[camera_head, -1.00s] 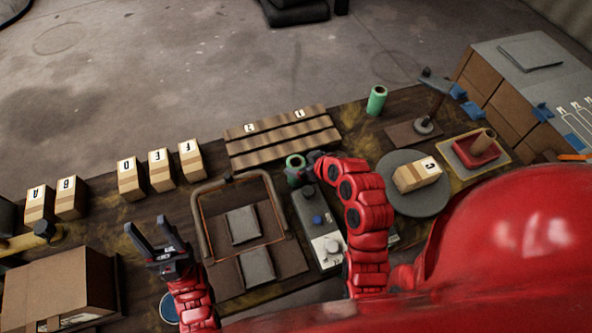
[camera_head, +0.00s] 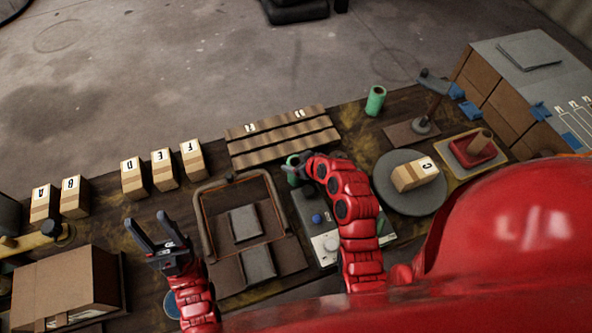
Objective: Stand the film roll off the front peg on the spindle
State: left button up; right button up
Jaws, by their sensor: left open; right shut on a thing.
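A green film roll (camera_head: 292,160) stands upright at the far end of a grey machine (camera_head: 325,245), near the middle of the table. My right gripper (camera_head: 298,169) is shut on this roll. The gripper and arm cover part of the roll and of the machine, so I cannot tell whether the roll sits on a spindle. A second green roll (camera_head: 376,100) stands upright at the table's far edge, right of centre. My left gripper (camera_head: 147,221) is open and empty at the left, above the table.
A corrugated rack (camera_head: 280,137) lies behind the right gripper. Several lettered cartons (camera_head: 132,177) stand at the left. A framed tray (camera_head: 207,215) is left of the machine. A round grey plate (camera_head: 410,203) with carton C and a post on a base (camera_head: 410,132) are at the right.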

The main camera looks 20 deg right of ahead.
grip_shut()
jog(key=shift+r, duration=0.1)
